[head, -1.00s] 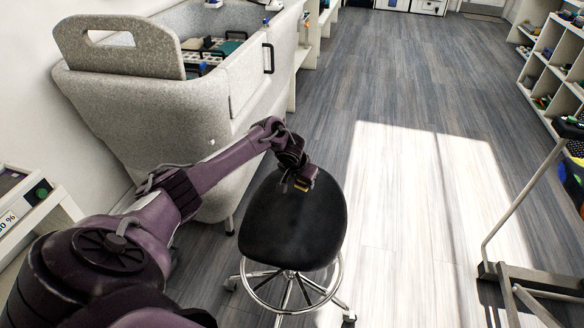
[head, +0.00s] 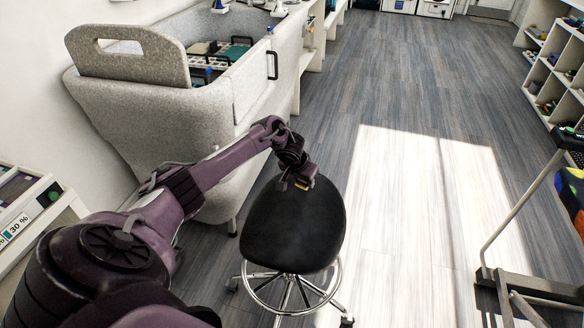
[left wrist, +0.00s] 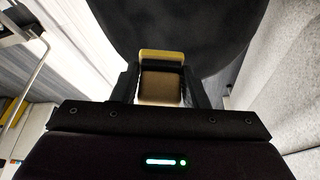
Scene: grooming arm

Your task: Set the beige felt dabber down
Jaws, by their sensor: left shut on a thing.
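The beige felt dabber (left wrist: 160,88) is between the fingers of my left gripper (left wrist: 160,92) in the left wrist view; it has a beige block and a yellow end. In the head view my left gripper (head: 303,184) is over the far part of the black stool seat (head: 292,230), and only a small yellowish bit of the dabber shows there. The gripper is shut on the dabber. I cannot tell whether the dabber touches the seat. My right gripper is not in view.
A grey speckled grooming tub (head: 150,120) stands to the left of the stool. White shelves (head: 560,70) line the right side, and a metal-framed stand (head: 520,285) is at the lower right. The wooden floor (head: 420,110) between is clear.

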